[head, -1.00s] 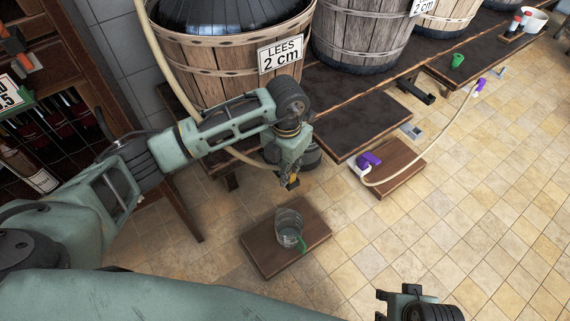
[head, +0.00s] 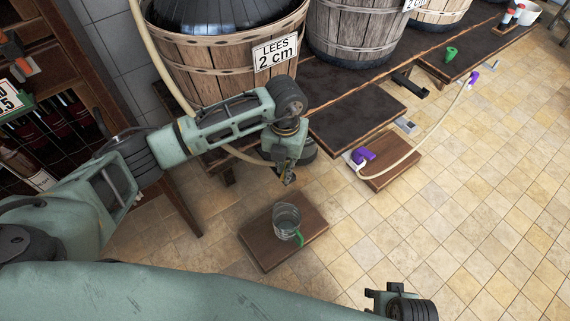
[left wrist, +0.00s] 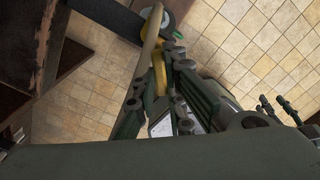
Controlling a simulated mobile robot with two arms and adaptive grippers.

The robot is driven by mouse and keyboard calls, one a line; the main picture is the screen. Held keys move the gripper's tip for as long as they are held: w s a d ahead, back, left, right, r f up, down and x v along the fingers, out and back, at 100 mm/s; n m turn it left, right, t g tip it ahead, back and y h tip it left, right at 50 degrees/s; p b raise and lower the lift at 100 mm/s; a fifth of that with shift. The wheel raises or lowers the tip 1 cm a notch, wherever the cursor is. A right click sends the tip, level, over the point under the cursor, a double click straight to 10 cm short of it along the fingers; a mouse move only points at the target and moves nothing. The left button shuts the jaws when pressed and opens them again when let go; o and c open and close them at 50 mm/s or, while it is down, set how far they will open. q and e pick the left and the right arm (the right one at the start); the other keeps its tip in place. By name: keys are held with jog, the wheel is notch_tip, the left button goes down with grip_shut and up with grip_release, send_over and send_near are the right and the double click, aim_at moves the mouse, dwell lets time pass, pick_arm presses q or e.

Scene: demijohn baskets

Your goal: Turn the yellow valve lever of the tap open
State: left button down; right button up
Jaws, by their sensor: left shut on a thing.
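In the head view my left gripper (head: 287,178) points down beside the barrel stand, above and behind a clear jug. In the left wrist view its fingers (left wrist: 160,88) are closed around the yellow lever (left wrist: 158,66), next to a tan hose (left wrist: 150,34). The tap body is mostly hidden by the gripper, so I cannot tell the lever's exact angle. The clear jug (head: 285,215) with a green handle stands on a wooden board (head: 262,252) below the gripper. My right gripper (head: 402,304) is at the bottom right edge, far from the tap; its fingers are not clear.
A wooden barrel (head: 215,88) labelled "LEES 2 cm" stands behind my left arm. A purple clip (head: 363,156) and hose lie at a second board (head: 392,172). A bottle rack (head: 40,130) is at left. The tiled floor at right is clear.

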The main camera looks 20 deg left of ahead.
pick_arm(q)
jog(key=c, duration=1.8)
grip_release()
notch_tip(320, 180, up, 12)
